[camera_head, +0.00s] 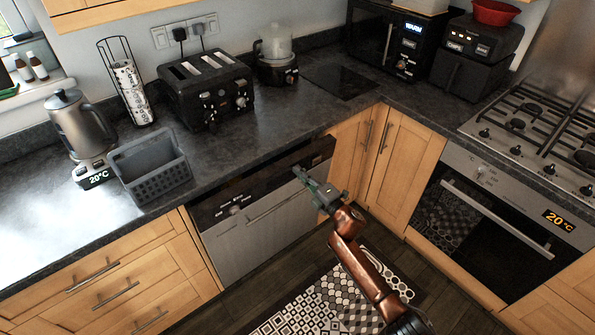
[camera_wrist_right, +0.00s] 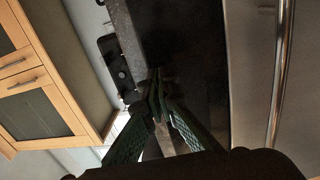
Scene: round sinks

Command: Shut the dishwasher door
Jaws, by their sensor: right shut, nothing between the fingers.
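The dishwasher (camera_head: 227,253) is under the counter, with a dark control panel across its top and a steel front below. Its door stands upright, in or very near line with the cabinets; I cannot tell whether a small gap is left. My right gripper (camera_head: 300,174) is at the right part of the door, near the dark panel, its fingers shut and empty. In the right wrist view the shut fingertips (camera_wrist_right: 157,90) are beside the dark panel (camera_wrist_right: 190,60); contact is unclear. The steel front with its bar handle (camera_wrist_right: 280,75) is to the right there. My left gripper is not visible.
The dark countertop (camera_head: 265,130) overhangs above the door. It holds a grey basket (camera_head: 150,170), a kettle (camera_head: 78,125) and a toaster (camera_head: 208,90). An oven (camera_head: 490,225) is at the right. A patterned mat (camera_head: 325,305) lies on the floor before the dishwasher.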

